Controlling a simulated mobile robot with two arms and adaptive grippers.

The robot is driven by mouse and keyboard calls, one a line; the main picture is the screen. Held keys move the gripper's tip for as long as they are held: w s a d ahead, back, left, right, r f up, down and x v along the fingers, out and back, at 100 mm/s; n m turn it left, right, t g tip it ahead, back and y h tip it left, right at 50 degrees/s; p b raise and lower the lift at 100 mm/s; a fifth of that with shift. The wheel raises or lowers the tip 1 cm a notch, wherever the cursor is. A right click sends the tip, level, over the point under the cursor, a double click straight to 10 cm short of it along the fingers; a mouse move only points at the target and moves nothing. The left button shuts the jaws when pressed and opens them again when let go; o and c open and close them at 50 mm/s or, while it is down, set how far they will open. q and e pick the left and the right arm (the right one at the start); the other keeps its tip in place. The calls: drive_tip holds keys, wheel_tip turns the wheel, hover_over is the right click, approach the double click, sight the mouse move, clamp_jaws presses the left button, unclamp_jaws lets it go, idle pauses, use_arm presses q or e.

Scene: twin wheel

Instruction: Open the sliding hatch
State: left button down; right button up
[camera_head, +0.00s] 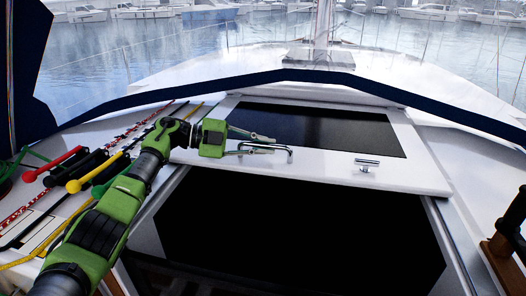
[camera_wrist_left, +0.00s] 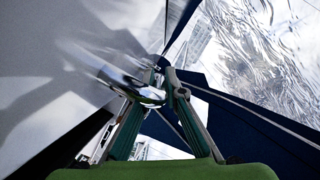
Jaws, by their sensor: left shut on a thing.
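The sliding hatch (camera_head: 318,176) is a white panel with a dark window, set on the boat's cabin roof. A dark opening (camera_head: 300,232) shows in front of it. A chrome handle (camera_head: 281,148) stands on the hatch's near strip. My left gripper (camera_head: 268,144) reaches in from the left and is shut on this handle. In the left wrist view the fingers (camera_wrist_left: 160,85) meet at the shiny handle (camera_wrist_left: 125,80). A small chrome latch (camera_head: 366,163) sits further right on the hatch. My right gripper is not in view.
Colored winch handles and clutches (camera_head: 85,175) and ropes (camera_head: 150,122) lie left of the hatch, close under my left arm. A rail (camera_head: 450,240) runs along the right side. A dark blue band (camera_head: 290,75) crosses behind the hatch.

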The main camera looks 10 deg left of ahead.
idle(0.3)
use_arm(q)
drive_tip(key=c, duration=2.1)
unclamp_jaws()
drive_tip(key=shift+w, duration=0.1)
drive_tip(key=shift+o, duration=0.9)
wheel_tip(320, 180, up, 8)
drive_tip(key=w, duration=0.1)
drive_tip(key=shift+f, duration=0.15)
drive_tip(key=r, duration=0.1)
drive_tip(key=s+r, duration=0.1)
drive_tip(key=r, duration=0.1)
drive_tip(key=shift+s, duration=0.3)
drive_tip(key=shift+c, duration=0.8)
drive_tip(key=shift+w+f, duration=0.45)
drive_tip(key=shift+w, duration=0.05)
drive_tip(key=shift+s, duration=0.15)
